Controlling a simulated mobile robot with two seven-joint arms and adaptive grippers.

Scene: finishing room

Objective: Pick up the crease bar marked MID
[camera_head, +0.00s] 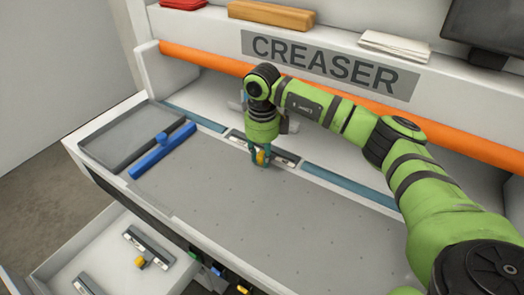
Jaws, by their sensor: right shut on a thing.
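A dark crease bar (284,158) with pale label patches lies in the gap between two blue strips along the back of the creaser's grey bed. Its markings are too small to read, so I cannot tell whether it says MID. My right gripper (260,156) points down over the bar's middle and is shut on its yellow knob, which shows between the fingers. The gripper hides part of the bar. Another dark bar (148,246) with a yellow knob lies in the open white drawer at the lower left, and a further bar (87,285) is partly cut off. My left gripper is out of view.
The grey perforated bed (230,205) is clear in front. A blue bar-shaped piece (160,150) lies at its left beside a grey tray (118,137). An orange roller (205,58) runs behind my arm. The open drawer (100,245) sticks out below.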

